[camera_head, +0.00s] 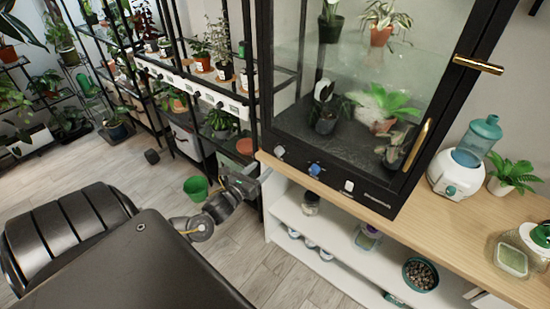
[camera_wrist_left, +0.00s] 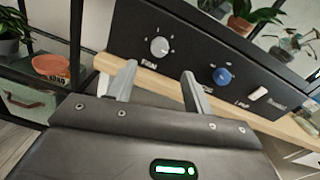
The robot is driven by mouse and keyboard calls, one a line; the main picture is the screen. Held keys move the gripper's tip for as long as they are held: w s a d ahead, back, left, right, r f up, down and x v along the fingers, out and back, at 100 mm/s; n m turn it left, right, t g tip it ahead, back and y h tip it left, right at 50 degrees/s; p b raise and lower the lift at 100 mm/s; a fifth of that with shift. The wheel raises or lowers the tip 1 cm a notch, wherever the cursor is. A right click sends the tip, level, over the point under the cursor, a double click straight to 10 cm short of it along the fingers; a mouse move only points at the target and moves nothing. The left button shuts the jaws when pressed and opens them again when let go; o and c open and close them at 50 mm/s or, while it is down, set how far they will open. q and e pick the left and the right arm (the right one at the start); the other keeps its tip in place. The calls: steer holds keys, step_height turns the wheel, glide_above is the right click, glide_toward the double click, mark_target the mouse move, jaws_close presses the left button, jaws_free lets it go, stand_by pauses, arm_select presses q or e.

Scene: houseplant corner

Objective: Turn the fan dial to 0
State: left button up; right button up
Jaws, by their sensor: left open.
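The fan dial (camera_wrist_left: 159,46) is a round light grey knob with tick marks around it, on the black front panel of the glass cabinet. The label FAN is below it. In the head view the dial (camera_head: 280,151) is at the panel's left end. Its pointer setting is too small to read. My left gripper (camera_wrist_left: 159,72) is open, its two fingers apart and empty. The fingers are below and in front of the dial, apart from it. In the head view the left gripper (camera_head: 258,174) is at the counter's left corner. My right gripper is not in view.
A blue knob (camera_wrist_left: 222,76) and a white switch (camera_wrist_left: 258,94) are to the right on the panel. The wooden counter edge (camera_head: 330,191) runs below. A plant rack (camera_head: 254,100) stands close on the left. A green pot (camera_head: 196,188) is on the floor.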

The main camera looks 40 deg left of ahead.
mark_target(277, 153)
arm_select(q)
steer(key=w+b, duration=0.1)
steer(key=w, duration=0.1)
steer(key=w+b, duration=0.1)
steer(key=w, duration=0.1)
steer(key=w+b, duration=0.1)
steer(key=w, duration=0.1)
steer(key=shift+w+a+f+b, duration=0.25)
steer(key=shift+w+f+b, duration=0.05)
steer(key=shift+w+r+b, duration=0.1)
steer(key=shift+w+b, duration=0.35)
steer(key=shift+w, duration=0.55)
steer(key=shift+w+r, duration=0.1)
steer(key=shift+w, duration=0.3)
steer(key=shift+a, duration=0.1)
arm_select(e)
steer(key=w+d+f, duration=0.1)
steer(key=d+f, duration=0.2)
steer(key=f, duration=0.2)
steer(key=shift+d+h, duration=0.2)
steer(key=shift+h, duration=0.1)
arm_select(q)
steer(key=shift+c, duration=1.1)
steer(key=c, duration=0.7)
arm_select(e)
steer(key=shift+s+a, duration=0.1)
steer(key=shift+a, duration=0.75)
